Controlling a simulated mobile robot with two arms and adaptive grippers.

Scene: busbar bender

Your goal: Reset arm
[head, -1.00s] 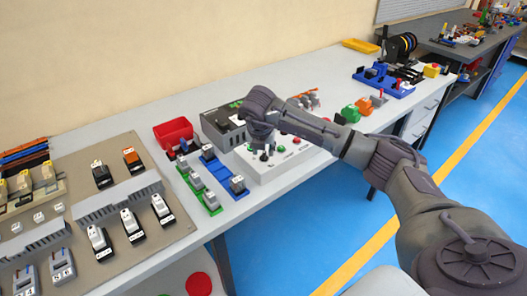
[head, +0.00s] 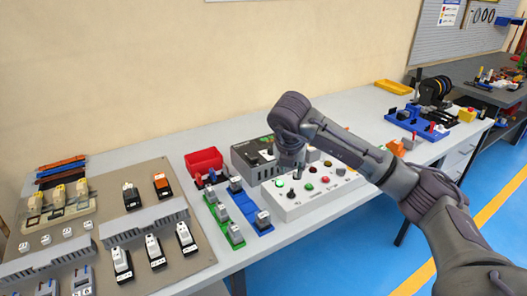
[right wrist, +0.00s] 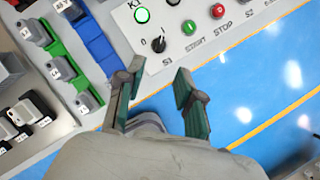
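My right arm reaches in from the right in the head view. Its gripper (head: 290,166) hangs over the left part of the white control box (head: 330,196). In the right wrist view the two fingers (right wrist: 157,88) are spread and empty, just in front of the box's black rotary knob (right wrist: 158,44), apart from it in the picture. Beside the knob a green lamp (right wrist: 142,15) looks lit; it also shows in the head view (head: 280,184). A green button (right wrist: 189,27) and a red stop button (right wrist: 217,11) are farther right. My left gripper is not in view.
Left of the box are green and blue rails (head: 244,206) with grey modules. A red bin (head: 204,162) and a grey device (head: 252,160) stand behind. A mounting board (head: 100,215) fills the left of the table. Blue floor is open at the right.

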